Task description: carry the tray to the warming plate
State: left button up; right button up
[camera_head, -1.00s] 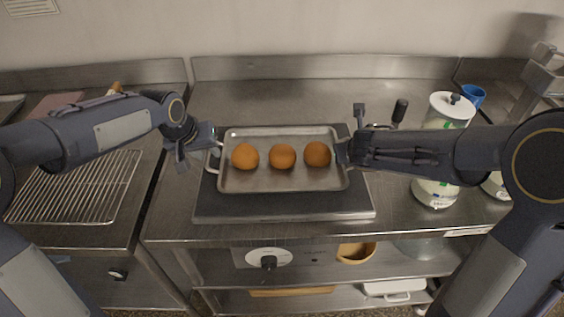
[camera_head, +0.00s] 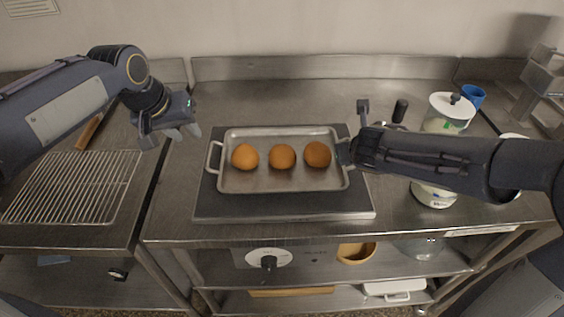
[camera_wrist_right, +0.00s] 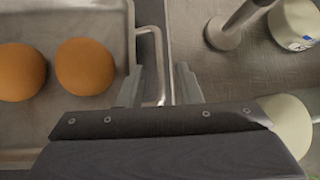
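The metal tray (camera_head: 265,179) with three orange-brown buns (camera_head: 282,156) sits on the dark warming plate (camera_head: 285,209). The plate's front strip shows below the tray. The tray's left handle (camera_head: 210,158) is free. My left gripper (camera_head: 170,136) is open and empty, above and left of that handle. My right gripper (camera_head: 352,152) is at the tray's right end. In the right wrist view its fingers (camera_wrist_right: 158,86) are apart, one on each side of the right handle (camera_wrist_right: 159,66), with gaps visible. That handle is mostly hidden by the gripper in the head view.
A wire rack (camera_head: 75,190) lies on the left counter. A white canister (camera_head: 447,112), a blue cup (camera_head: 473,95) and other white containers stand at the right, close to my right arm. The counter behind the plate is mostly clear.

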jog(key=v, duration=0.7)
jog(key=shift+s+r, duration=0.15)
jog(key=shift+s, duration=0.1)
